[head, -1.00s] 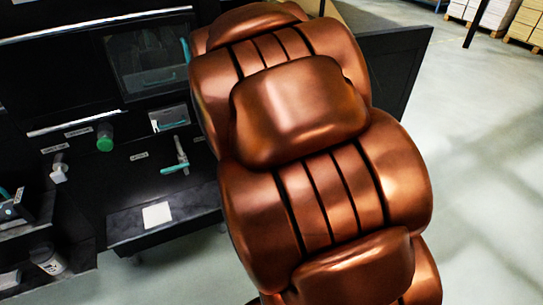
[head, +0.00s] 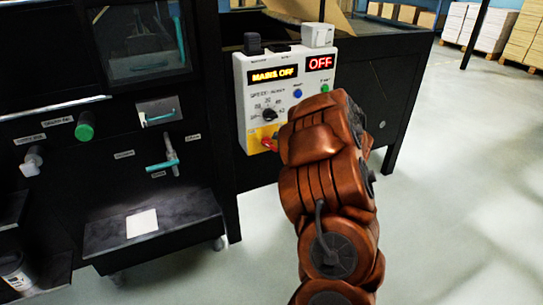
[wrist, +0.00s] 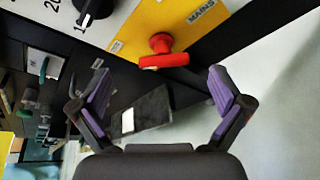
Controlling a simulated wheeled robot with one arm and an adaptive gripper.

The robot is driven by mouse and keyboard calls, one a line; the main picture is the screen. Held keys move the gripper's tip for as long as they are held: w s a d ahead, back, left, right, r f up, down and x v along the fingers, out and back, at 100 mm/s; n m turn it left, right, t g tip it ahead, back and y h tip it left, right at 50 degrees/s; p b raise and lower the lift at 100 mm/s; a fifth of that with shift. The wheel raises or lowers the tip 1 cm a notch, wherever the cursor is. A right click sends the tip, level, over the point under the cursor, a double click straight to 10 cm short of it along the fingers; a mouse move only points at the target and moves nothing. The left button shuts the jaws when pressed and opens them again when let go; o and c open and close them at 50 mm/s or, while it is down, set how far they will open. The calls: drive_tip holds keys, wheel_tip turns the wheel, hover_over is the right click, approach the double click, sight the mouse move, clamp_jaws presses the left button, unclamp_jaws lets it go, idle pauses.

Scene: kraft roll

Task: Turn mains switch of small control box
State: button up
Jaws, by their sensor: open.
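The small control box (head: 241,92) is white and hangs on the front of a black bench in the head view. Its displays read "MAINS OFF" and "OFF". The red mains switch (head: 269,143) sits on the yellow panel (head: 254,147) at its bottom, partly hidden by my arm. In the wrist view the red switch (wrist: 160,54) stands out from the yellow panel marked MAINS (wrist: 181,20). My gripper (wrist: 158,82) is open and empty. The switch appears ahead of the gap between its purple-padded fingers, apart from both. In the head view my arm hides the gripper.
The box also carries a black speed dial (head: 270,115), a blue button (head: 297,94) and a green button (head: 325,88). A black machine (head: 60,60) with a green knob (head: 84,131) stands at left. The floor at right is clear.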

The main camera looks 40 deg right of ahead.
sight(272, 146)
drive_tip(key=shift+n+t+y, duration=0.3)
drive_tip(key=shift+n+y, duration=0.2)
drive_tip(key=shift+n, duration=0.1)
drive_tip(key=w+f, duration=0.1)
drive_tip(key=w, duration=0.1)
drive_tip(key=w+f, duration=0.1)
drive_tip(key=w, duration=0.1)
drive_tip(key=w+f+b, duration=0.1)
drive_tip(key=w+f, duration=0.1)
drive_tip(key=shift+w+a, duration=0.15)
drive_tip(key=shift+w, duration=0.2)
drive_tip(key=c, duration=1.1)
